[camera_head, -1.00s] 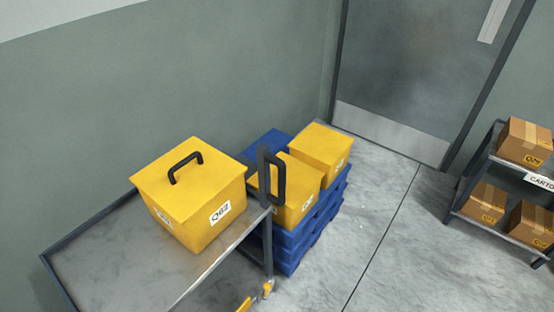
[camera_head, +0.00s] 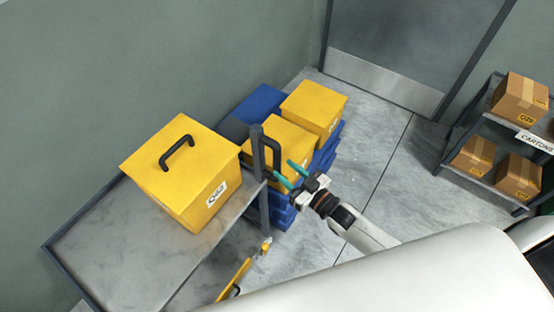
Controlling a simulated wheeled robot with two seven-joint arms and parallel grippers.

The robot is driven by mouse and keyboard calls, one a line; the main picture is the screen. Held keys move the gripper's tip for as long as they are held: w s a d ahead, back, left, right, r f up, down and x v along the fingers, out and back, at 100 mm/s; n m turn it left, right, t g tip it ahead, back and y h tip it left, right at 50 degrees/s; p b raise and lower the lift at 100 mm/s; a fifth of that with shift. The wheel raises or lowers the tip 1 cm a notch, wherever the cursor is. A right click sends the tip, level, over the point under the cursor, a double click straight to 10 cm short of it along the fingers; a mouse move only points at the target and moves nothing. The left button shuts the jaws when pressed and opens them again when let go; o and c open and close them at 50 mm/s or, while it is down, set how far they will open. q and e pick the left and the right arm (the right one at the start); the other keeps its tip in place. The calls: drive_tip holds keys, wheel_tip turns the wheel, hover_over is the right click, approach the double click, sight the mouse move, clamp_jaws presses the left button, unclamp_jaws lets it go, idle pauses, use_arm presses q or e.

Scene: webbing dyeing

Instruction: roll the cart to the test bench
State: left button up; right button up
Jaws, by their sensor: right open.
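The cart (camera_head: 105,248) has a grey metal top and stands at the left, along the green wall. A yellow lidded box (camera_head: 185,170) with a black handle and a white label sits on its top. A dark upright handle (camera_head: 272,152) rises at the cart's right corner. My right gripper (camera_head: 288,175) has teal fingertips and is open beside this handle, just to its right. I cannot tell whether a fingertip touches it. No test bench can be made out. My left gripper is out of view.
Blue pallets (camera_head: 283,213) with yellow boxes (camera_head: 314,110) stand behind the cart's handle. A shelf rack (camera_head: 487,125) with cardboard cartons (camera_head: 519,98) stands at the right. A grey door (camera_head: 410,45) is at the back. The floor (camera_head: 390,190) between pallets and rack is clear.

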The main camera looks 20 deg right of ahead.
sight(280, 165)
drive_tip(key=shift+x, duration=2.2)
drive_tip(key=shift+c, duration=0.3)
clamp_jaws()
